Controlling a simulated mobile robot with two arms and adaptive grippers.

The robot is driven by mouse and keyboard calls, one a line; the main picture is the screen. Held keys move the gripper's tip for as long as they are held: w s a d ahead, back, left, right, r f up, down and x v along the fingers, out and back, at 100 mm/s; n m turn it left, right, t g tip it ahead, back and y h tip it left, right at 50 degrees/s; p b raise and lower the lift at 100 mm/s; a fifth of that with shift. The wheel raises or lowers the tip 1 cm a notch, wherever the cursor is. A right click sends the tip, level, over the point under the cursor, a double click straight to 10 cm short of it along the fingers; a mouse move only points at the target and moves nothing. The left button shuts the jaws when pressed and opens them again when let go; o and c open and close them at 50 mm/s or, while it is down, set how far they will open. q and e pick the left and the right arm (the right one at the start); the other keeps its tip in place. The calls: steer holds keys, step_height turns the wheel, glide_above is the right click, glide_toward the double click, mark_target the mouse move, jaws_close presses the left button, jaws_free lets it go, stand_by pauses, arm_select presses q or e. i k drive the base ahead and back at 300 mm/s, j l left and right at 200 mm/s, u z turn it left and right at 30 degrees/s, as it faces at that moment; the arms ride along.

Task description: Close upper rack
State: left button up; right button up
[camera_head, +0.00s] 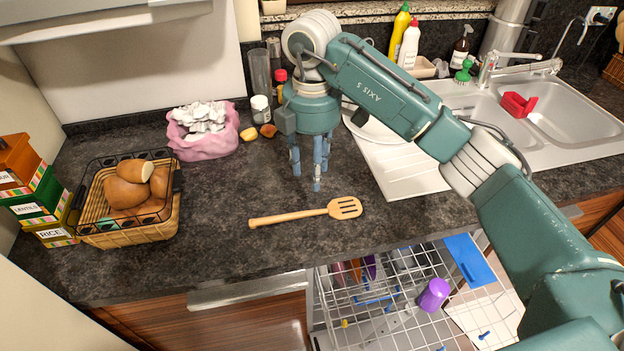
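The upper rack (412,312) is a wire dishwasher rack below the counter's front edge, pulled out from under it. It holds a purple cup (434,294) and some colored items at its back left. My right gripper (311,172) points down over the counter, behind the wooden spatula (305,214) and well above and behind the rack. Its fingers are apart with nothing between them. My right arm comes in from the right and covers part of the area beside the rack. My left gripper is not in view.
A bread basket (132,232) and labeled boxes (42,207) stand on the left of the counter. A pink bag (203,145) is at the back. The sink (578,110) is at right. The counter's front edge overhangs the rack's rear. A blue panel-like item (470,260) lies at the rack's right.

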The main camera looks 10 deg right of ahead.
mark_target(410, 308)
steer(key=k, duration=1)
